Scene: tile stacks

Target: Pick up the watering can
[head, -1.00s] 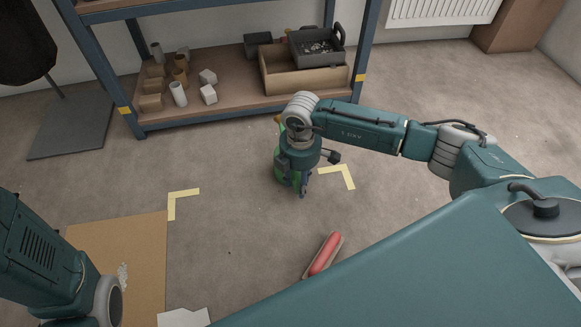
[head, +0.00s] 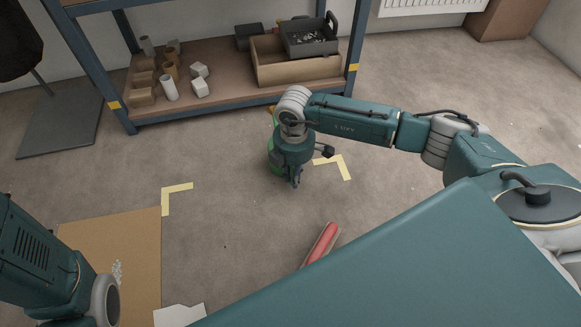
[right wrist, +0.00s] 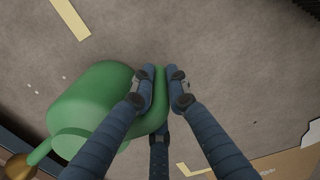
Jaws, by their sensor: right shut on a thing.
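The green watering can (head: 273,160) is mostly hidden behind my right arm in the head view. In the right wrist view its rounded green body (right wrist: 90,100) lies on the left, with a brassy spout end at the lower left. My right gripper (head: 295,182) is at the can's near side. In the right wrist view its dark blue fingers (right wrist: 164,90) are closed on the can's green handle. I cannot tell whether the can touches the floor. My left arm shows at the lower left of the head view, but its gripper is out of sight.
Yellow corner marks (head: 340,165) lie on the floor around the can. A long red object (head: 322,243) lies nearer me. A shelf (head: 225,108) with tubes, blocks and boxes stands behind. A brown sheet (head: 120,245) lies at left. Open floor surrounds the can.

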